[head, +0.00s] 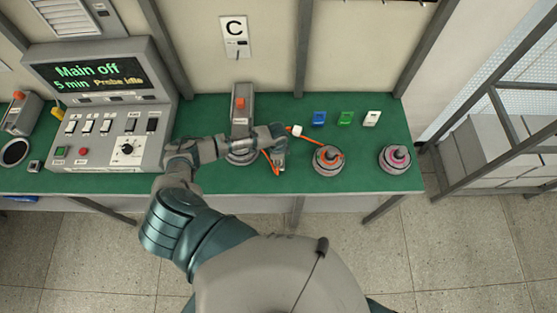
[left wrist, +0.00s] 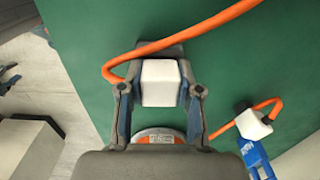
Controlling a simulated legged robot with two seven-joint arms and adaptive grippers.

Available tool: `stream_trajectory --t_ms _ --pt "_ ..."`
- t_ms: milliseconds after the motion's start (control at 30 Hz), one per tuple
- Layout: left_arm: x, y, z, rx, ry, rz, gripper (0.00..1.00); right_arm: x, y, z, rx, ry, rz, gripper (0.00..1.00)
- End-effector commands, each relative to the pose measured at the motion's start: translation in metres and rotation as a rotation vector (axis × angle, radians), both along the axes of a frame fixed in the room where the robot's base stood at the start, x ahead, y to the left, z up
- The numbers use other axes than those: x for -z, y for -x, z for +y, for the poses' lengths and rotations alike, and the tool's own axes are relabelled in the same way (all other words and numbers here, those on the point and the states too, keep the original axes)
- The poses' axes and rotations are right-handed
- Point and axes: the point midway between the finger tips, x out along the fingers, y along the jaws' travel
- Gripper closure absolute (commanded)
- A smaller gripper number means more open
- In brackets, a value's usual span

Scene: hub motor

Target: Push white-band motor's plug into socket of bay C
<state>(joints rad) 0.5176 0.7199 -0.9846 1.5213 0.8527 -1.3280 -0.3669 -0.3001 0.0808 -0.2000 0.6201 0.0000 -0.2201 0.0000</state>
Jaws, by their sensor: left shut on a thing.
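My left gripper (head: 280,157) is over the bench, just right of the motor (head: 240,153) below the bay C sign (head: 235,30). In the left wrist view its fingers (left wrist: 160,68) are closed on a white block-shaped plug (left wrist: 160,85), with an orange cable (left wrist: 180,42) curving away from it. A second white plug (left wrist: 251,124) with an orange cable sits against a blue part at lower right. A round motor (left wrist: 160,136) shows partly behind the gripper's palm. The bay C housing (head: 240,103) has an orange button on top. I cannot make out the socket opening.
A motor with orange cable (head: 327,160) and a pink-banded motor (head: 395,157) stand to the right. Blue (head: 319,118), green (head: 345,118) and white (head: 372,118) pieces lie behind them. A control console (head: 110,110), its screen reading "Main off", stands at left.

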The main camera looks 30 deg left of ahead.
Motion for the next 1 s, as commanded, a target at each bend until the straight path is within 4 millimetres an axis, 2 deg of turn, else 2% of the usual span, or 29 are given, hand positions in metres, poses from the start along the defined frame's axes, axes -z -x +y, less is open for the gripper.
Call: stream_trajectory --t_ms 33,300,333,433,1000 --pt "0.003 0.001 0.009 -0.006 -0.021 0.004 1.0 0.001 0.0 0.0 0.0 0.0 0.0 0.4" --pt "0.003 0.002 0.009 -0.006 -0.02 0.005 1.0 0.001 0.0 0.0 0.0 0.0 0.0 0.4" --pt "0.003 0.002 0.009 -0.006 -0.02 0.005 0.61 0.001 0.0 0.0 0.0 0.0 0.0 0.4" --pt "0.004 0.002 0.009 -0.006 -0.019 0.006 0.37 0.001 0.0 0.0 0.0 0.0 0.0 0.4" --pt "0.0 0.001 -0.002 -0.001 -0.011 0.002 0.37 0.0 0.0 0.002 0.001 -0.003 0.0 0.4"
